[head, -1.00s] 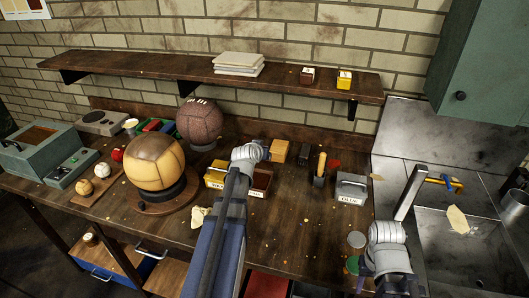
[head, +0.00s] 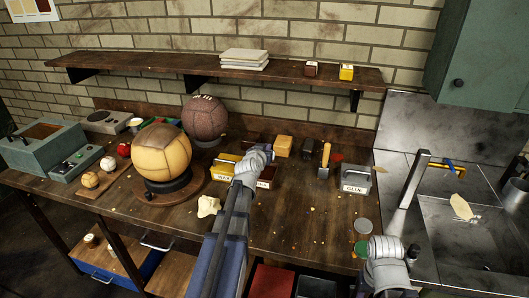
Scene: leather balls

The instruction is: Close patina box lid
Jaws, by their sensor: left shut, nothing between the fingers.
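A dark red-brown box (head: 266,173) stands on the workbench, mostly behind my left gripper. Its pale label (head: 263,184) shows only in part; I take it for the patina box. Its lid is hidden, so I cannot tell whether it is open or shut. My left gripper (head: 262,152) is shut and empty at the top of this box; I cannot tell whether it touches it.
A yellow wax box (head: 222,175) stands just left, a grey glue box (head: 356,179) farther right. A tan ball (head: 162,155) on a stand and a dark brown ball (head: 204,118) are to the left. A sink (head: 470,235) lies right. The front bench between my arms is mostly clear.

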